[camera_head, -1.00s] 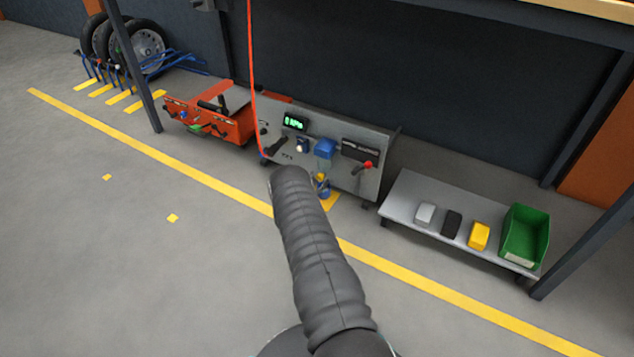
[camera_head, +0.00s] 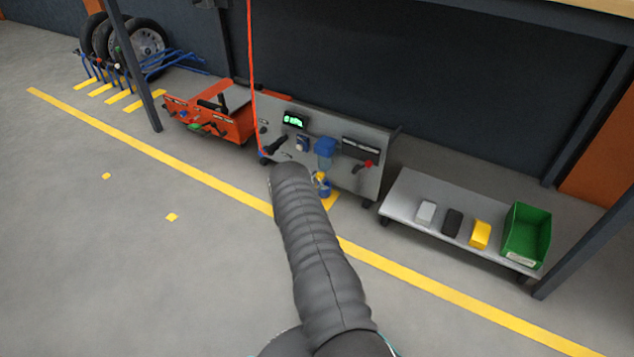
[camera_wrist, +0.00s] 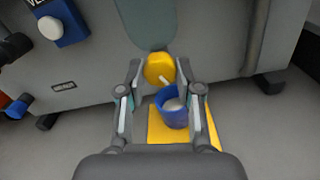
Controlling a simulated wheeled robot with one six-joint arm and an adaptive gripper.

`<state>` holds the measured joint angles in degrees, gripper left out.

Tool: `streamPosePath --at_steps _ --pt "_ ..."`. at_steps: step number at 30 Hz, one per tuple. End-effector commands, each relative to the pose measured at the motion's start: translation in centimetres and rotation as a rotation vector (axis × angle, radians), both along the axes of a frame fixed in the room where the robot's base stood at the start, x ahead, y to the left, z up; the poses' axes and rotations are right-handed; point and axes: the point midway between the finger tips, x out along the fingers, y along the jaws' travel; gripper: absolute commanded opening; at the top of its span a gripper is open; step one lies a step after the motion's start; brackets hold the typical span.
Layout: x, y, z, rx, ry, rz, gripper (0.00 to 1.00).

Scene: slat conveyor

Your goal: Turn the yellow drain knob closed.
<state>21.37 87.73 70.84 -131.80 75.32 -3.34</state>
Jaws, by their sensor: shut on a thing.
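The yellow drain knob (camera_wrist: 160,68) sits at the lower end of a blue-topped filter bowl (camera_head: 325,153) on the front of the grey panel. It also shows small in the head view (camera_head: 320,177), just past my arm. In the wrist view my gripper (camera_wrist: 160,70) has its two fingertips at the left and right sides of the knob, shut on it. A short pale stem points down from the knob toward a blue cup (camera_wrist: 172,108). The knob's far side is hidden.
The blue cup stands on a yellow floor patch (camera_wrist: 158,130) below the knob, between my fingers. The grey panel (camera_head: 362,178) carries a green display (camera_head: 294,121) and a red-knobbed lever (camera_head: 368,163). A low bench (camera_head: 407,190) with a green bin (camera_head: 526,235) stands to the right.

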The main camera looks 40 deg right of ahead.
Motion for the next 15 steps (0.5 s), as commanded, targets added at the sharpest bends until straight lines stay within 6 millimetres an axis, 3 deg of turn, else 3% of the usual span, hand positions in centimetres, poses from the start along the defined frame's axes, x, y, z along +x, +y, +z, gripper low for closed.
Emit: streamPosePath --at_steps 15 --pt "-0.08 -0.15 -0.22 0.127 -0.309 -0.002 0.00"
